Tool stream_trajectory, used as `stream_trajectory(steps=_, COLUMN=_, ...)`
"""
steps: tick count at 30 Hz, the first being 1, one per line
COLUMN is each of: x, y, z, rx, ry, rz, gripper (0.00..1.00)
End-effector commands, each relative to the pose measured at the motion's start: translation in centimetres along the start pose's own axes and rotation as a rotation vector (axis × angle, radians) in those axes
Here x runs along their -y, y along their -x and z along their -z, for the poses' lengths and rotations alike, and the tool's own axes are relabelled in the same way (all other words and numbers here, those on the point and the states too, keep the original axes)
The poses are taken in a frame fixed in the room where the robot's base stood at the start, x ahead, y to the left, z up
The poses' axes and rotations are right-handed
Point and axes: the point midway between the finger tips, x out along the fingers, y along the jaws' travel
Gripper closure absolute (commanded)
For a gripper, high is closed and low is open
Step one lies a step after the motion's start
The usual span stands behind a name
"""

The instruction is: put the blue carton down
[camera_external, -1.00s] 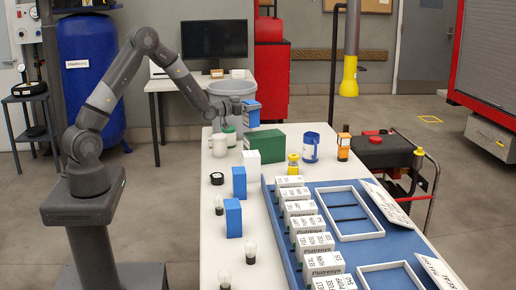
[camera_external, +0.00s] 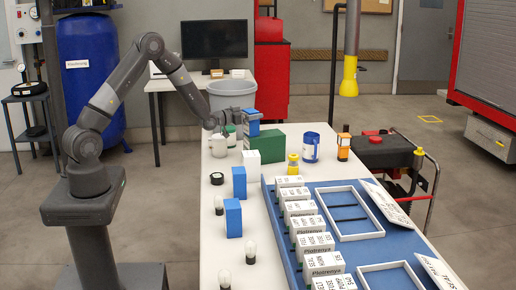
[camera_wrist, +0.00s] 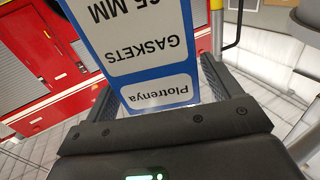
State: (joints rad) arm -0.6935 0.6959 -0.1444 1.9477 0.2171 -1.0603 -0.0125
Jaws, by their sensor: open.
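The blue carton (camera_external: 252,130) is upright at the far end of the white table, by the green box. In the wrist view, its white label face with a blue border (camera_wrist: 150,55) reads "Plotrenya GASKETS". My gripper (camera_external: 248,120) is around its upper part. In the wrist view, the gripper's two fingers (camera_wrist: 160,85) stand open on either side of the carton. I cannot tell whether the carton's base rests on the table behind the green box or on the box.
The green box (camera_external: 267,143), a white mug (camera_external: 219,146) and a green-banded container (camera_external: 230,137) are close by. A white box (camera_external: 252,170) and two other blue boxes (camera_external: 239,182) stand nearer. A blue tray (camera_external: 268,215) fills the table's right side.

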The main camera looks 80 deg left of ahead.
Motion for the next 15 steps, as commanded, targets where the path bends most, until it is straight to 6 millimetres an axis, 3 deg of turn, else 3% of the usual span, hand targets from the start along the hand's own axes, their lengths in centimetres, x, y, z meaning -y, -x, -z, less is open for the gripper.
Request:
stream_trajectory(steps=8, x=0.0, y=0.7, z=0.2, rx=0.001, ry=0.000, rz=0.000, gripper=0.17)
stream_trajectory(steps=15, x=0.0, y=5.1, z=0.2, rx=0.001, ry=-0.001, rz=0.000, gripper=0.17)
